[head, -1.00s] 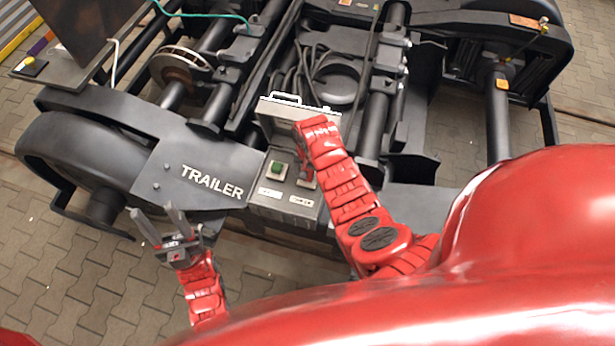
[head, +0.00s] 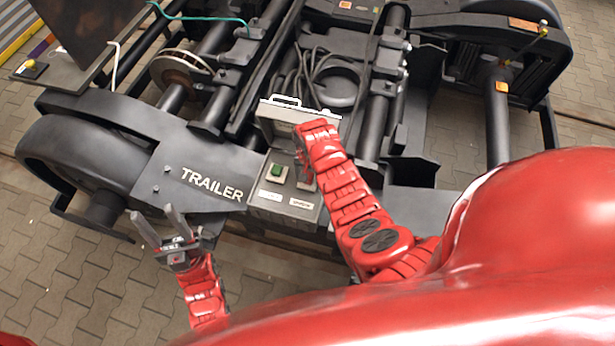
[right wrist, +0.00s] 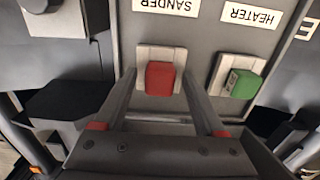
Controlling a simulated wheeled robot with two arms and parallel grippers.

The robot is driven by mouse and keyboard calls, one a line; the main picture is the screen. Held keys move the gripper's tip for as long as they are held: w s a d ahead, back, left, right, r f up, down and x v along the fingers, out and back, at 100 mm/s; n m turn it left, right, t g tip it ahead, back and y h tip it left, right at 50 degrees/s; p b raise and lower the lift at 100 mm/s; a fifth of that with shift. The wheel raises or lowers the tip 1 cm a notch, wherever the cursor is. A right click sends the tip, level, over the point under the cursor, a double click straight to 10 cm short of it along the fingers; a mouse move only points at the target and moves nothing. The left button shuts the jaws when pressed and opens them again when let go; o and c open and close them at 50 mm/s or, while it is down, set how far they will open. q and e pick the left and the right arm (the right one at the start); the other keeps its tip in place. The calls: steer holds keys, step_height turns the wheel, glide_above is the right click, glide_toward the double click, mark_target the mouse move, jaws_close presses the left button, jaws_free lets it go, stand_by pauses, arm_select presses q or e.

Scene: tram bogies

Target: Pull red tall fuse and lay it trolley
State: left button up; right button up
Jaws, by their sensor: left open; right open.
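The red fuse (right wrist: 160,78) sits in a pale socket by the label SANDER in the right wrist view, inside the open grey fuse box (head: 267,212). My right gripper (right wrist: 159,74) is open, with one finger on each side of the red fuse; I cannot tell whether they touch it. My left gripper (head: 155,214) is open and empty, in front of the TRAILER plate. I cannot make out a trolley for certain.
A green fuse (right wrist: 242,84) stands beside the red one by the label HEATER. The box's raised lid (head: 287,117) stands behind my right gripper. A dark flat top (head: 62,76) with small coloured things is at the upper left. The black bogie frame surrounds the box.

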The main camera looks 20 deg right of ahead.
stand_by(0.3)
jaws_close()
stand_by(0.3)
steer(key=shift+r, duration=0.1)
steer(key=shift+r+p, duration=0.3)
steer(key=shift+p, duration=0.15)
steer(key=shift+r+p, duration=0.35)
steer(key=shift+r, duration=0.25)
steer(key=shift+r+p, duration=1.45)
steer(key=shift+r, duration=0.55)
